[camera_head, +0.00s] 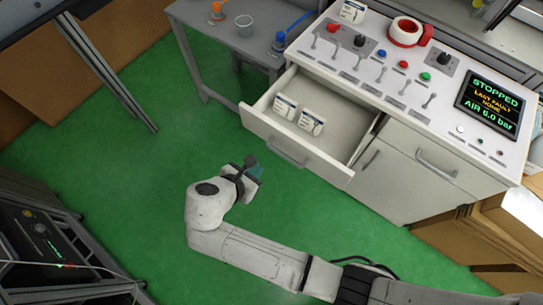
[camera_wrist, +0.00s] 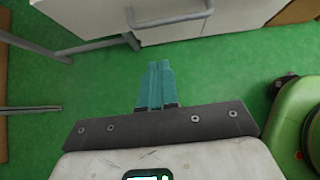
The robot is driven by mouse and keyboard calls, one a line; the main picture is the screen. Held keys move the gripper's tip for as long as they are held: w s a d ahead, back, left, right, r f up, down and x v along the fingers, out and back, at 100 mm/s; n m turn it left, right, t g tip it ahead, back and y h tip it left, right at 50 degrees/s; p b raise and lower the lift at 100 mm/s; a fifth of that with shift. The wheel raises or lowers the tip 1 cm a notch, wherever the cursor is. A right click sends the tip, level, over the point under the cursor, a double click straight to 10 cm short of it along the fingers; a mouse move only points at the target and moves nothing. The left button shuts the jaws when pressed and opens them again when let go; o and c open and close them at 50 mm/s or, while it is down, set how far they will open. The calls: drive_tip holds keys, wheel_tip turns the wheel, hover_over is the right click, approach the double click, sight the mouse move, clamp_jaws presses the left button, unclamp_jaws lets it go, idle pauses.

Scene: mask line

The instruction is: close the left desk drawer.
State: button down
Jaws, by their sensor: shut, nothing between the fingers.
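The left desk drawer (camera_head: 297,143) is pulled open from the white control desk and holds two small white boxes (camera_head: 298,114). Its grey bar handle (camera_head: 286,152) is on the front panel. In the wrist view the drawer front (camera_wrist: 225,12) and its handle (camera_wrist: 165,16) show at the top edge. My gripper (camera_head: 254,167) is in front of the drawer, a little left of the handle in the head view and apart from the front. Its teal fingers (camera_wrist: 156,68) are together, with nothing between them, over the green floor.
The desk top (camera_head: 400,80) carries switches, a tape roll (camera_head: 406,32) and a screen (camera_head: 490,105). A grey side table (camera_head: 215,40) stands at the drawer's left. Cardboard boxes (camera_head: 480,235) are at the right. Green floor (camera_head: 130,180) is clear left of my arm.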

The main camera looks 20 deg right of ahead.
drive_tip(key=d+r+x, duration=0.1)
drive_tip(key=x, duration=0.7)
drive_tip(key=shift+w+d, duration=0.3)
drive_tip(key=shift+w, duration=0.1)
drive_tip(key=shift+d+r, duration=0.1)
drive_tip(key=shift+r, duration=0.05)
drive_tip(key=w+d, duration=0.4)
drive_tip(key=d, duration=0.2)
drive_tip(key=w+d, duration=0.3)
drive_tip(key=d, duration=0.4)
drive_tip(key=w+d, duration=0.4)
drive_tip(key=d, duration=0.3)
drive_tip(key=shift+w+d, duration=0.1)
drive_tip(key=shift+w, duration=0.25)
drive_tip(key=shift+w+d, duration=0.3)
drive_tip(key=shift+d, duration=0.2)
drive_tip(key=shift+w+d+r, duration=0.1)
drive_tip(key=shift+w+d, duration=0.05)
